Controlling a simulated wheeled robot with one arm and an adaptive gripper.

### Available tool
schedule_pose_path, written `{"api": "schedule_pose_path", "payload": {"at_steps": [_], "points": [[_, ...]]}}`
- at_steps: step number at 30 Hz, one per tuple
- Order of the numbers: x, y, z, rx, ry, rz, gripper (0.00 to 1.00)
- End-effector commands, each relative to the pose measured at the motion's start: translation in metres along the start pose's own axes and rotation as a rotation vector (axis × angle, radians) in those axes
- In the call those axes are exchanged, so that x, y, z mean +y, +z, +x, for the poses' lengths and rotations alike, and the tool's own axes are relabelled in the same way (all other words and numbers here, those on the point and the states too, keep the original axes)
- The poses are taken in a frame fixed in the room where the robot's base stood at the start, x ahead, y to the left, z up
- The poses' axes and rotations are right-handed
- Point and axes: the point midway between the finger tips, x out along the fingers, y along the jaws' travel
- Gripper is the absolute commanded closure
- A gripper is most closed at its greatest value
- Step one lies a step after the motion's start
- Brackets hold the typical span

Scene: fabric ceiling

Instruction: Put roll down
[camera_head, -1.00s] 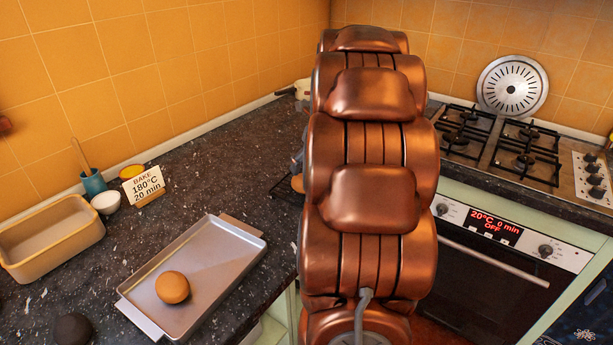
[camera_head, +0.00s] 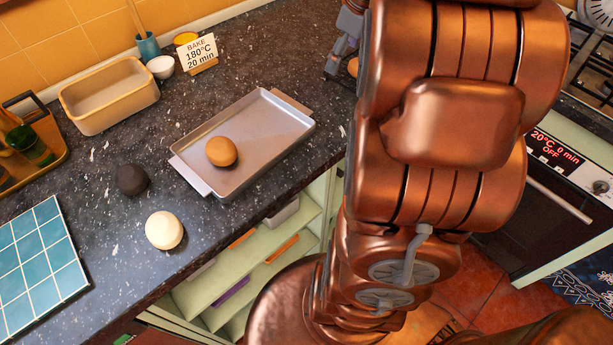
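One golden-brown roll (camera_head: 221,151) lies on the grey baking tray (camera_head: 262,122) on the counter. Another golden-brown roll (camera_head: 353,67) shows only in part at the left edge of my copper arm, by a dark rack (camera_head: 333,77). A grey part of my gripper (camera_head: 345,45) shows just above that roll. My arm hides the rest of the gripper, so I cannot tell whether its fingers are open or shut, or whether they touch the roll. A dark roll (camera_head: 132,179) and a pale roll (camera_head: 164,230) lie on the counter left of the tray.
A beige bin (camera_head: 110,118), a white cup (camera_head: 160,67), a blue pot (camera_head: 148,48) and a BAKE 180°C sign (camera_head: 198,53) stand at the back. A bottle tray (camera_head: 52,165) and blue tiled board (camera_head: 38,262) are left. The oven (camera_head: 560,158) reads OFF.

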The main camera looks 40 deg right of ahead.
Motion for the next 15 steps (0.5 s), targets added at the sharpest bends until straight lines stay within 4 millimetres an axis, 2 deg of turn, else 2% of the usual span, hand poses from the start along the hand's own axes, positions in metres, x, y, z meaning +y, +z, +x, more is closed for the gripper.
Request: {"api": "schedule_pose_path", "payload": {"at_steps": [1,7,11,15], "points": [[0.026,0.007,0.004,0.011,0.031,-0.140,0.11],[0.113,0.015,0.015,0.039,0.137,-0.709,0.11],[0.167,0.007,0.020,0.040,0.213,-1.080,0.11],[0.219,-0.009,0.024,0.026,0.300,-1.481,0.11]]}}
